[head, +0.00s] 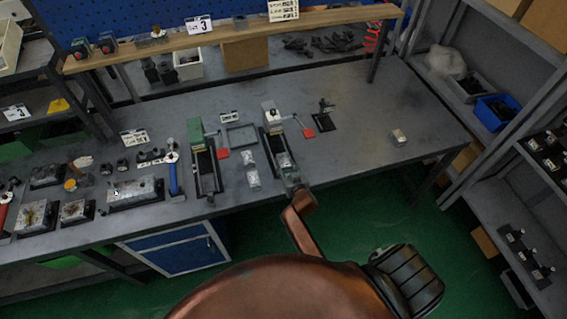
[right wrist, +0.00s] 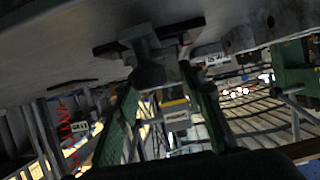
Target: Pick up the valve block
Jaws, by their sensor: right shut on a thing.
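My copper right arm comes in from below, and its dark right gripper (head: 291,178) is over the front end of a dark fixture (head: 266,140) with a white top. A small silver valve block (head: 284,160) shows at the gripper's tip, and the gripper is shut on it. The fingers are dark and partly lost against the fixture. Two more small silver blocks (head: 248,159) lie on the table just left of that fixture, and another block (head: 398,137) lies alone at the right. The right wrist view is upside down and cluttered. My left gripper is not in view.
A green fixture (head: 195,130) stands left of the loose blocks, with a flat grey tray (head: 241,136) between the fixtures. Metal parts (head: 135,193) crowd the table's left side. The table (head: 360,110) is mostly clear at the right. Shelves with a blue bin (head: 496,109) stand beyond.

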